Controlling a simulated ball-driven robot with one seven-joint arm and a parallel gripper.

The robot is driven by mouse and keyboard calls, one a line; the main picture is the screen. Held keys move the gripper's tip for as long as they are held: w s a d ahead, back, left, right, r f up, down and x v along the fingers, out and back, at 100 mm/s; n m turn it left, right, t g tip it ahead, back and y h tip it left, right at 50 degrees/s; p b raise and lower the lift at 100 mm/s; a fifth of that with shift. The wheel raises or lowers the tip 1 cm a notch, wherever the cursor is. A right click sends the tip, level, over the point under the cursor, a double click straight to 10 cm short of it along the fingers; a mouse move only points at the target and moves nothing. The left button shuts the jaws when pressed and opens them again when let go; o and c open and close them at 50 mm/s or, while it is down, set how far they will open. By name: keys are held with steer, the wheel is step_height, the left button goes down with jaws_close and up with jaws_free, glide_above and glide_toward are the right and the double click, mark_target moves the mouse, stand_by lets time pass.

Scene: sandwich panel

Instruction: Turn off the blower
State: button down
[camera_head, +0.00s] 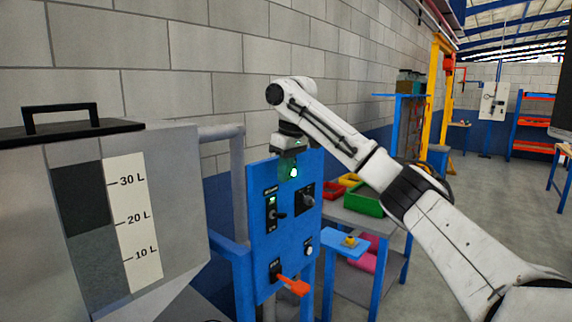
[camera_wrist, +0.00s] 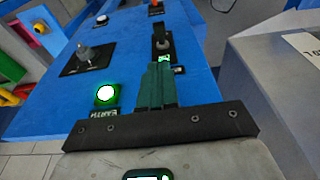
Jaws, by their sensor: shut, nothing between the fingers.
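The blue control panel (camera_head: 265,238) faces me in the head view and fills the middle of the wrist view (camera_wrist: 130,60). My gripper (camera_head: 290,160) is at the panel's top; its green fingers are shut and empty. In the wrist view, the fingertips (camera_wrist: 160,66) are close to a black toggle switch (camera_wrist: 162,40) with a small lit green display; contact cannot be told. A round green-lit button (camera_wrist: 106,95) glows left of the fingers, and a grey knob on a black plate (camera_wrist: 92,54) is farther left. No blower label is readable.
A tank with a litre scale (camera_head: 135,218) stands left of the panel. An orange lever (camera_head: 293,286) sticks out low on the panel; a white button (camera_head: 309,250) is above it. A blue-framed table with coloured bins (camera_head: 366,200) stands to the right.

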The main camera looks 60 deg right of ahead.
mark_target(282, 213)
step_height(282, 213, down, 9)
steer(key=shift+f+p, duration=0.1)
steer(key=shift+p, duration=0.85)
steer(key=shift+w, duration=0.15)
